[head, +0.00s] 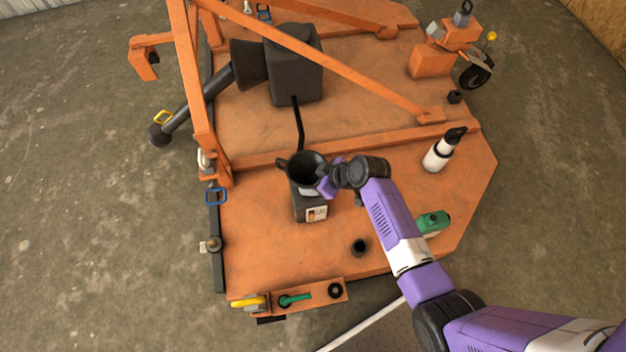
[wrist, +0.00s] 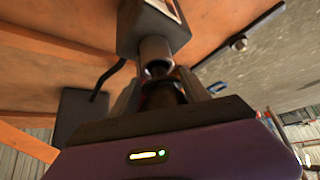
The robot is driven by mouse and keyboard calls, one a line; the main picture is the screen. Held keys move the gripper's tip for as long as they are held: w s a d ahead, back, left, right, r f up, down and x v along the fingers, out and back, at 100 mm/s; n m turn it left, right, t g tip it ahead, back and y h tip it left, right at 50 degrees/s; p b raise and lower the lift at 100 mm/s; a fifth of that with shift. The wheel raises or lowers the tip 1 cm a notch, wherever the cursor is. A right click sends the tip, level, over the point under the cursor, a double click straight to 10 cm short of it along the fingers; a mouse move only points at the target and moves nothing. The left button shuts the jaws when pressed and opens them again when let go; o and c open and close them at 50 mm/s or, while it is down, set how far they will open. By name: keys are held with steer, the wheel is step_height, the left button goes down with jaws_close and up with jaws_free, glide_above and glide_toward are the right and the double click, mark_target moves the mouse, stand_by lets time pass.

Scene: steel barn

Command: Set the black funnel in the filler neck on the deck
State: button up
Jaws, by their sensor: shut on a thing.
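The black funnel (head: 303,168) is held by my gripper (head: 330,178) from the right, its wide mouth facing up. In the wrist view my gripper (wrist: 163,88) is shut on a dark part of the funnel (wrist: 166,94). Right below the funnel, a dark box with a label (head: 309,208) stands on the orange deck (head: 270,250). In the wrist view a grey cylindrical neck (wrist: 155,50) juts from this box (wrist: 150,22) toward the gripper. The funnel is close over that neck; I cannot tell whether the spout is inside it.
A short black open cylinder (head: 360,246) stands on the deck nearer me. A green object (head: 434,222) and a white bottle with a black top (head: 437,153) are at right. Orange bars (head: 320,60) and a dark gearbox (head: 296,75) lie behind the funnel.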

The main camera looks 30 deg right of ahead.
steer(key=shift+f+b, duration=1.4)
steer(key=shift+f, duration=0.3)
steer(key=o, duration=1.5)
steer(key=shift+p+v, duration=1)
steer(key=shift+v, duration=2.95)
step_height(320, 180, up, 5)
steer(key=p, duration=0.4)
steer(key=shift+p, duration=0.3)
